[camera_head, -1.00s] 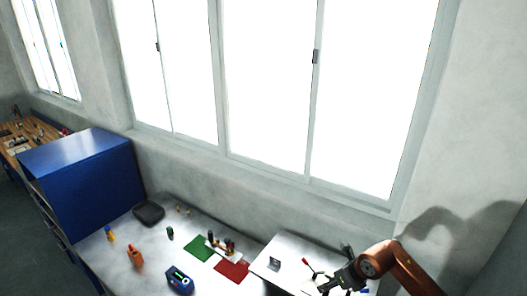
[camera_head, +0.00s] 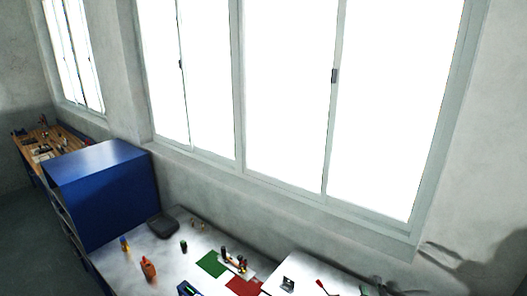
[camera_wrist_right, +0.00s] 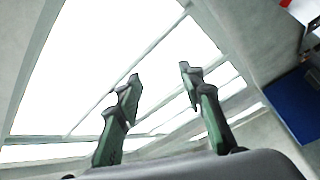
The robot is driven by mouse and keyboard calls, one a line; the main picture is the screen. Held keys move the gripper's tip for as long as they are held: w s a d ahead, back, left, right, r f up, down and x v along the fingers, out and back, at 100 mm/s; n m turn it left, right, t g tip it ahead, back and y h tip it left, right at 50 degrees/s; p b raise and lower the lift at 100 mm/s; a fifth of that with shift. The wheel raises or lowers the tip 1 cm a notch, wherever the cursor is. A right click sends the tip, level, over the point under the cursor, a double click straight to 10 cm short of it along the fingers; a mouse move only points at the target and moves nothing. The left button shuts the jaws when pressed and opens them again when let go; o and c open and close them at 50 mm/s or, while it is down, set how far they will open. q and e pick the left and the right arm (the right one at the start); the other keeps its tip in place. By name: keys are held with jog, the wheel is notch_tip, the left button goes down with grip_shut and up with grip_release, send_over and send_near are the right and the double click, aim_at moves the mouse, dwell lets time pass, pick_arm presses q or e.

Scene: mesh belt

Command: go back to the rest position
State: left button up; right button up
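My right gripper (camera_wrist_right: 160,78) shows in the right wrist view with its two dark green fingers spread apart. Nothing is between them, and the bright window panes lie behind. In the head view only a small dark part, probably of this gripper, shows at the bottom edge near the right, by the white work surface (camera_head: 275,286). My left gripper is in neither view.
A blue cabinet (camera_head: 100,190) stands left of the table. The table holds a green mat (camera_head: 212,264), a red mat (camera_head: 243,286), a dark tray (camera_head: 163,226) and an orange tool (camera_head: 148,268). Large windows (camera_head: 285,90) fill the wall behind.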

jog(key=s+d+f+m+g+h, duration=0.2)
jog(key=s+d+f+m+g, duration=0.25)
jog(key=f, duration=0.45)
jog(key=s+d+f+m+g+h, duration=0.25)
jog(key=s+d+f+m, duration=0.2)
jog(key=f, duration=0.35)
jog(key=s+a+f+m+g+y, duration=0.1)
jog(key=s+a+f+g+y, duration=0.2)
jog(key=s+f, duration=0.55)
jog(key=s+a+f+m+g+y, duration=0.1)
jog(key=s+a+f+g, duration=0.35)
jog(key=s, duration=0.75)
notch_tip(320, 180, down, 42)
jog(key=s+g+b, duration=0.2)
jog(key=g+b, duration=0.1)
jog(key=b, duration=0.8)
jog(key=s+f+b, duration=0.3)
jog(key=s+f, duration=0.3)
jog(key=f, duration=0.3)
jog(key=s+f+b, duration=0.3)
jog(key=s+f, duration=0.3)
jog(key=f, duration=0.3)
jog(key=s+f+g+b, duration=0.1)
jog(key=s+f+b, duration=0.2)
jog(key=s+f, duration=0.3)
notch_tip(320, 180, down, 4)
jog(key=shift+s+r+n+y, duration=0.2)
jog(key=shift+s+n+y, duration=0.2)
jog(key=shift+y, duration=0.05)
jog(key=shift+a, duration=0.1)
